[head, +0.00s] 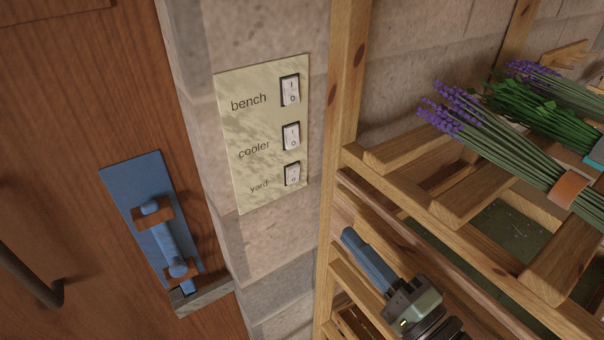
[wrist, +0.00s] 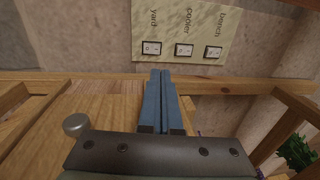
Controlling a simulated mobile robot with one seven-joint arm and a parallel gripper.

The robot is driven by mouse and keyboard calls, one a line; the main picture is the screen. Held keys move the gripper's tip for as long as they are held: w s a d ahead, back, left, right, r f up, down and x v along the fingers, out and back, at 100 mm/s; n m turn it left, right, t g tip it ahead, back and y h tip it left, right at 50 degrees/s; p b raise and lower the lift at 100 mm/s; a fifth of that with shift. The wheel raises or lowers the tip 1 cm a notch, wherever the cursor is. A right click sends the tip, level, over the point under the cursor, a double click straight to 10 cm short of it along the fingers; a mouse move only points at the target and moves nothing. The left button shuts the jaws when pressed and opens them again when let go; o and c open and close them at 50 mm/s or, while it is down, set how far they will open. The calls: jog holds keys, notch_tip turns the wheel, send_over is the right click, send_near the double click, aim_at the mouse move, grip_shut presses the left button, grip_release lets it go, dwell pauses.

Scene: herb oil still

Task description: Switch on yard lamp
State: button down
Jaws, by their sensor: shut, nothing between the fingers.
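A cream switch plate (head: 245,165) is fixed to the stone wall, with three white rocker switches labelled bench, cooler and yard from top to bottom. The yard switch (head: 292,174) is the lowest. In the wrist view the plate (wrist: 180,50) appears turned, with the yard switch (wrist: 152,48) at its left end. My gripper (head: 350,236) is below and to the right of the plate in the head view, its blue fingers shut and empty. In the wrist view the fingers (wrist: 160,75) point toward the plate, apart from it. The yard lamp is not visible.
A wooden rack (head: 343,110) stands right of the plate, its upright close to the plate's edge. Lavender bundles (head: 500,150) and green herbs (head: 540,118) lie on its slats. A wooden door with a blue latch (head: 160,230) is at left.

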jog(key=p, duration=0.4)
send_near(288, 165)
jog(key=x, duration=0.4)
jog(key=shift+w+a, duration=0.5)
jog(key=shift+w, duration=0.2)
jog(key=shift+w+a+r, duration=0.1)
jog(key=shift+w+a, duration=0.05)
jog(key=shift+b, duration=0.3)
